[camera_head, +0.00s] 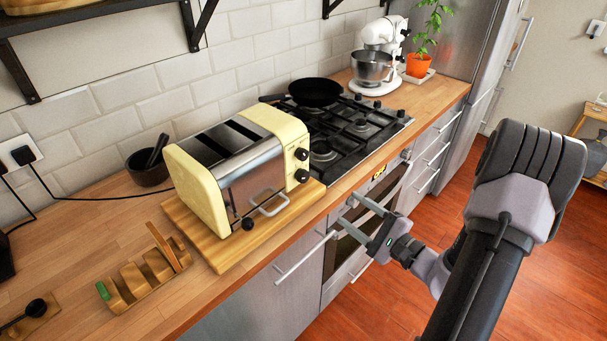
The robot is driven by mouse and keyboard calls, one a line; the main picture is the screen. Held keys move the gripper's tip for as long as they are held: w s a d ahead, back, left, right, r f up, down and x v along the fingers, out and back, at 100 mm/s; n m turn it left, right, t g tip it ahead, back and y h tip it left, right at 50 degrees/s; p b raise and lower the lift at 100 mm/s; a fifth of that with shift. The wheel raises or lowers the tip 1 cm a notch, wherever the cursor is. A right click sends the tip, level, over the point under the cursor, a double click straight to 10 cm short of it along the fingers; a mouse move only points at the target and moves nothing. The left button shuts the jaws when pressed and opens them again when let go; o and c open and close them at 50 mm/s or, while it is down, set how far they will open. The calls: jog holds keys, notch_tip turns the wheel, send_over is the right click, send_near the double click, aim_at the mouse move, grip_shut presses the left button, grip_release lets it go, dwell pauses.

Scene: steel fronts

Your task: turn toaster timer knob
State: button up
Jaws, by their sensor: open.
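The toaster (230,165) is cream yellow with a steel middle and stands on a wooden board on the counter. Its right end panel carries two black knobs, an upper one (301,154) and a lower one (301,175); I cannot tell which is the timer. Another black knob (247,224) sits low on the front near a wire handle. My gripper (346,215) is open and empty. It appears in front of the counter edge, right of and below the toaster knobs in the picture, apart from them. No knob is hidden by it.
A gas hob (352,124) with a black pan (315,92) lies right of the toaster. A wooden rack (146,273) and a dark mortar (149,168) stand to the left. Drawer handles (305,257) and the oven handle stick out near my gripper. A shelf overhangs the upper left.

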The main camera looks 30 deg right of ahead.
aim_at(306, 178)
jog(key=b+x, duration=0.1)
jog(key=x, duration=1.4)
jog(key=shift+w+a+b, duration=0.2)
jog(key=shift+w+b, duration=0.1)
grip_shut()
